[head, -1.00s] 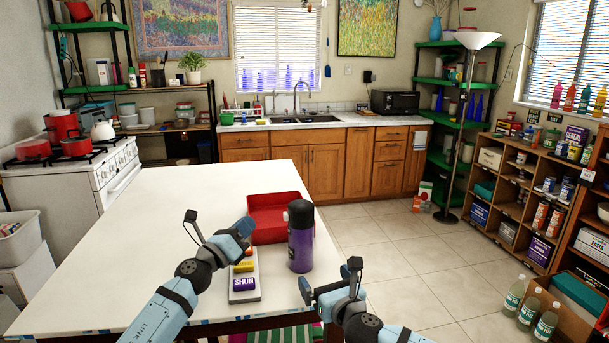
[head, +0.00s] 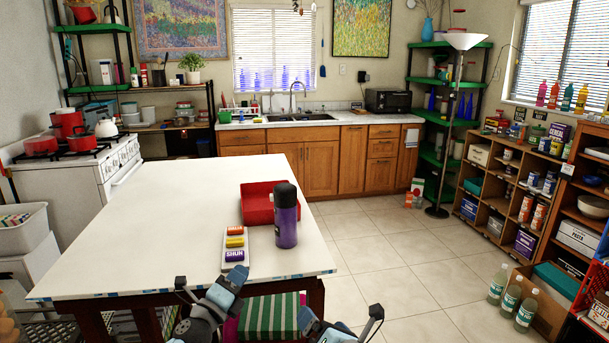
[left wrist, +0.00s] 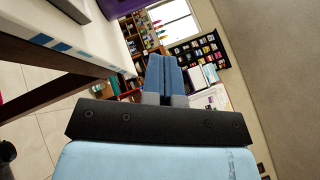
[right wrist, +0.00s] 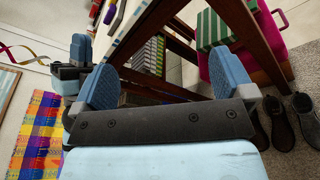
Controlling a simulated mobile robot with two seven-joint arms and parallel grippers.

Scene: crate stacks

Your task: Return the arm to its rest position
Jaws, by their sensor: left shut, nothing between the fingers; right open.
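My left gripper (head: 236,277) is shut and empty, low in the head view in front of the table's near edge. Its closed blue fingers show in the left wrist view (left wrist: 164,75). My right gripper (head: 340,322) is at the bottom edge of the head view, partly cut off. In the right wrist view (right wrist: 164,78) its two blue fingers stand wide apart with nothing between them. Both grippers are clear of the things on the table.
The white table (head: 130,235) holds a red bin (head: 257,207), a purple bottle (head: 286,222) with a black cap, and a pale tray (head: 234,262) with orange, yellow and purple items. A green-striped thing (head: 268,316) is below the table edge.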

